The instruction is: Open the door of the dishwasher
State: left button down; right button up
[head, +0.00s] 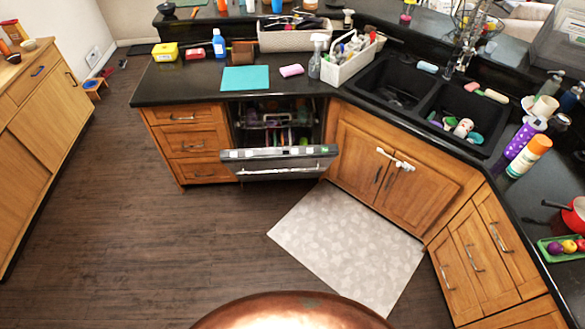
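The dishwasher door (279,163) is tilted partway down, under the counter between the wooden drawers and the sink cabinet. A long metal handle (277,172) runs across its front. Behind the door, the dishwasher's inside (256,112) is visible, with racks and several dishes in it. The lower part of the inside is hidden by the door. Neither my left nor my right gripper is in the head view.
A grey patterned mat (345,235) lies on the floor in front of the sink cabinet (395,170). The dark wood floor (150,250) before the dishwasher is clear. Wooden cabinets (40,110) stand at the left. The black counter (175,82) above holds many items.

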aim_at(279, 163)
jog(key=i, duration=0.4)
jog(key=z, duration=1.75)
jog(key=k, duration=1.4)
jog(key=u, duration=1.3)
jog(key=i, duration=1.1)
jog(key=u, duration=0.4)
